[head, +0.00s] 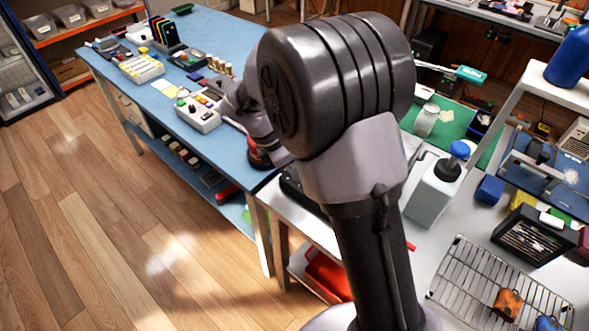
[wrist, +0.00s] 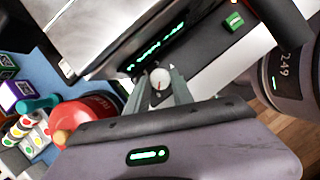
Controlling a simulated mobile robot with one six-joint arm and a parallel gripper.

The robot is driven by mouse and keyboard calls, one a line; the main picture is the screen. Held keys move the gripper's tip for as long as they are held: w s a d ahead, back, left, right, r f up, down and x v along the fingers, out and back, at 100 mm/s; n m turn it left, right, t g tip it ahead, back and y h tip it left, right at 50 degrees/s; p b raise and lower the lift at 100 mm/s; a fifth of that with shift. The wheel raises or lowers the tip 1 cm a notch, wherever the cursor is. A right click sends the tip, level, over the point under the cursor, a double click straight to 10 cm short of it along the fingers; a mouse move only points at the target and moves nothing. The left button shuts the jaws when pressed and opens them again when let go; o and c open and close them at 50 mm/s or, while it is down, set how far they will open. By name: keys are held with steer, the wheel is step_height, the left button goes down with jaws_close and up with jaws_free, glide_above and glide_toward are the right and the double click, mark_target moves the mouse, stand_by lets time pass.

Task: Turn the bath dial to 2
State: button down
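The bath shows in the wrist view as a metal-sided box (wrist: 85,28) with a dark front panel and a lit green display (wrist: 158,46). I cannot read the display's text. The bath dial (wrist: 160,83) is a small round pale knob below the display, with a small reddish mark near its top. Its setting is too small to read. My gripper (wrist: 160,76) points at the panel with one finger on each side of the dial. The fingers look apart, with slight gaps beside the knob. In the head view my arm hides the gripper and the dial.
In the wrist view a red round object (wrist: 90,117) and a box with coloured buttons (wrist: 22,130) are left of my gripper; a dark rounded body with digits (wrist: 286,75) is at right.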

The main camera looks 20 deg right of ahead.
steer(key=shift+r+p, duration=0.15)
steer(key=shift+p, duration=0.45)
steer(key=shift+r+m+p, duration=0.1)
steer(key=shift+m+p, duration=0.3)
steer(key=shift+p, duration=0.05)
steer(key=shift+m+g+p, duration=0.5)
steer(key=shift+m+p, duration=0.2)
steer(key=shift+p, duration=0.55)
steer(key=m+p, duration=0.2)
steer(key=p, duration=0.1)
steer(key=shift+w+g, duration=0.2)
steer(key=shift+g, duration=0.2)
steer(key=shift+d+m+y+p, duration=0.1)
steer(key=shift+m+y+p, duration=0.2)
steer(key=shift+m+p, duration=0.55)
steer(key=shift+f+g, duration=0.25)
steer(key=shift+g, duration=0.05)
